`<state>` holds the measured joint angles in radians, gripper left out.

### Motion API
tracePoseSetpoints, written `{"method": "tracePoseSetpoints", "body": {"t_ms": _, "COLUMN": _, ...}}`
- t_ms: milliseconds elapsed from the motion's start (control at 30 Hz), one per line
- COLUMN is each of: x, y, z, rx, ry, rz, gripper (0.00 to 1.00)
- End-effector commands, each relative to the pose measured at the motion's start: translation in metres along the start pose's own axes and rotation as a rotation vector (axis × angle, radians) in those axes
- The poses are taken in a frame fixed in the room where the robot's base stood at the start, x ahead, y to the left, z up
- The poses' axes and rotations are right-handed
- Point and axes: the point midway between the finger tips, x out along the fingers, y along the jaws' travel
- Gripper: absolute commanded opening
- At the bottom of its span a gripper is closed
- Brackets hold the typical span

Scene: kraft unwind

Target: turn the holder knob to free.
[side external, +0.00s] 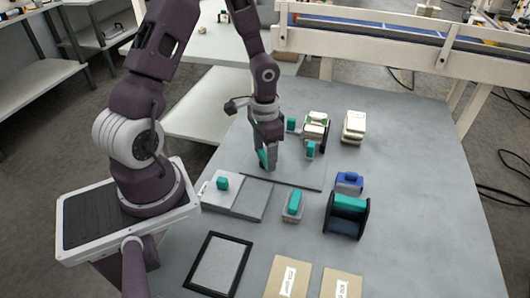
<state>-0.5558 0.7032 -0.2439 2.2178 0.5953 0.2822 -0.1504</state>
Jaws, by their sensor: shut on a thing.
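My gripper (268,164) points down over the left-middle part of the grey table. It is shut on a small teal piece (263,158), mostly hidden by the fingers. I cannot tell whether this piece is the holder knob or what it is joined to. A black-sided holder (359,222) with a teal bar (349,202) across its top stands to the right, apart from my gripper. A small blue block-like part (348,179) is just behind it. No knob marking or turn position is readable.
A white and grey board (254,206) with a teal block (222,183) lies in front of my gripper. A grey block with a teal top (293,204) stands nearby. Pale machines (354,127) stand behind right. A black-framed panel (217,265) and brown packets (288,277) lie in front.

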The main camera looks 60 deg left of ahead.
Motion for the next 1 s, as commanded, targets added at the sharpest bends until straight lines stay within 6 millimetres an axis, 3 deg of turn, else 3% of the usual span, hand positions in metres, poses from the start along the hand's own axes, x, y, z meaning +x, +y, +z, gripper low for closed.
{"method": "tracePoseSetpoints", "body": {"t_ms": 500, "x": -0.0006, "y": -0.0005, "z": -0.0008, "rx": 0.449, "ry": 0.002, "rz": -0.002, "gripper": 0.21}}
{"method": "tracePoseSetpoints", "body": {"t_ms": 1000, "x": -0.0005, "y": -0.0006, "z": -0.0005, "rx": 0.659, "ry": 0.001, "rz": -0.002, "gripper": 0.21}}
